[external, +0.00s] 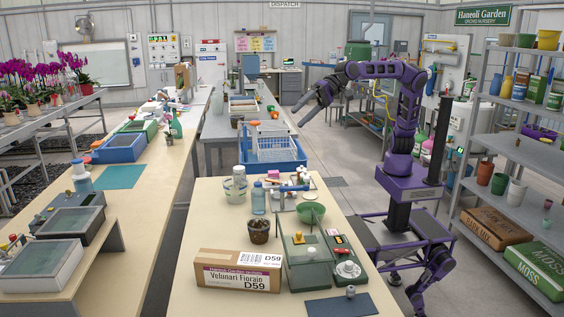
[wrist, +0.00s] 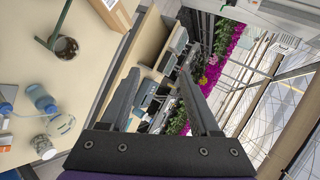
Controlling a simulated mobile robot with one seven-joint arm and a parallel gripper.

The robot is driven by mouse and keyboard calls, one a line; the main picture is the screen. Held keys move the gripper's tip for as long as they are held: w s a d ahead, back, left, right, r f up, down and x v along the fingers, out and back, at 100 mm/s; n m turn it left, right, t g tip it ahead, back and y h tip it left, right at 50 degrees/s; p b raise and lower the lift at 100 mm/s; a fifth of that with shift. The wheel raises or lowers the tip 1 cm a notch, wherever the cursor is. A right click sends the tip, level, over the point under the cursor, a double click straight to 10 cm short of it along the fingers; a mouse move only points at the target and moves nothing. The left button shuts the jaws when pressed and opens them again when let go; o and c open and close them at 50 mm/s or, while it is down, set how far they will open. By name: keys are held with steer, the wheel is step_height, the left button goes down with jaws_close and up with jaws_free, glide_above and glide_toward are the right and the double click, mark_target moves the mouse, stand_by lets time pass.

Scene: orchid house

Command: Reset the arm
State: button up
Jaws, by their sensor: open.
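My purple arm is raised and bent above the right side of the near table in the external view. My gripper (external: 311,97) is out to the left of the arm, above the blue crate area, with its fingers pointing down and left. In the wrist view my gripper (wrist: 163,100) shows two dark fingers spread apart with nothing between them. It is open and touches nothing.
The near table (external: 200,230) holds a cardboard box (external: 238,270), a brown pot (external: 258,232), a blue bottle (external: 258,198) and a green bowl (external: 311,212). A blue crate (external: 272,162) stands behind. Shelves (external: 510,125) stand at right. Open floor (external: 335,180) lies behind the table's right side.

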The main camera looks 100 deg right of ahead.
steer(key=w+d+r+m+t+h, duration=0.1)
steer(key=w+d+m+t, duration=0.15)
steer(key=d, duration=1.05)
steer(key=w+d+r+m+t+h, duration=0.1)
steer(key=d+m, duration=0.3)
steer(key=d, duration=0.9)
steer(key=s+d+f+m+h+b, duration=0.1)
steer(key=d+f+m+h, duration=0.15)
steer(key=d+f, duration=0.4)
steer(key=s+d+f+m+h, duration=0.1)
steer(key=s+d+f+m, duration=0.15)
steer(key=d, duration=0.75)
steer(key=s+a+f+n+g+y+p, duration=0.1)
steer(key=s+a+n+g+y, duration=0.2)
steer(key=s+n, duration=0.5)
steer(key=s+a+f+n+g+y+p, duration=0.1)
steer(key=s+a+f+n+g+y, duration=0.1)
steer(key=s+a+n, duration=0.6)
steer(key=s+d+f+n+g+h, duration=0.1)
steer(key=s+d+f+n+h, duration=0.1)
steer(key=s, duration=0.6)
steer(key=s+d+f+n+g+h, duration=0.2)
steer(key=s+d+f+n, duration=0.1)
steer(key=s, duration=0.5)
steer(key=shift+s+f+n+h+p, duration=0.35)
steer(key=shift+s+f+n+p, duration=0.05)
steer(key=shift+f+n, duration=0.25)
steer(key=shift+r, duration=0.1)
